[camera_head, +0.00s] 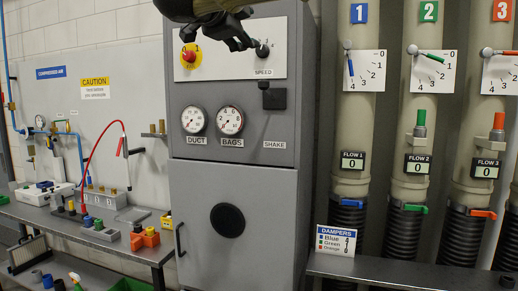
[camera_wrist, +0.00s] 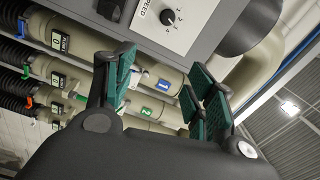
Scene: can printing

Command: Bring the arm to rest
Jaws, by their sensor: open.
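My gripper (camera_head: 246,42) hangs at the top of the head view, in front of the grey cabinet's upper panel and just left of the black SPEED knob (camera_head: 262,48). I cannot tell from the head view whether it touches the knob. In the wrist view my gripper (camera_wrist: 163,78) shows its green-padded fingers spread apart with nothing between them. There the speed knob (camera_wrist: 167,17) lies beyond the fingers, near the top edge.
The grey cabinet (camera_head: 235,188) carries a red button (camera_head: 189,56) and two gauges. Pipes with dampers and flow displays stand right, above a low shelf (camera_head: 405,271). A workbench (camera_head: 75,231) with small parts is at left.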

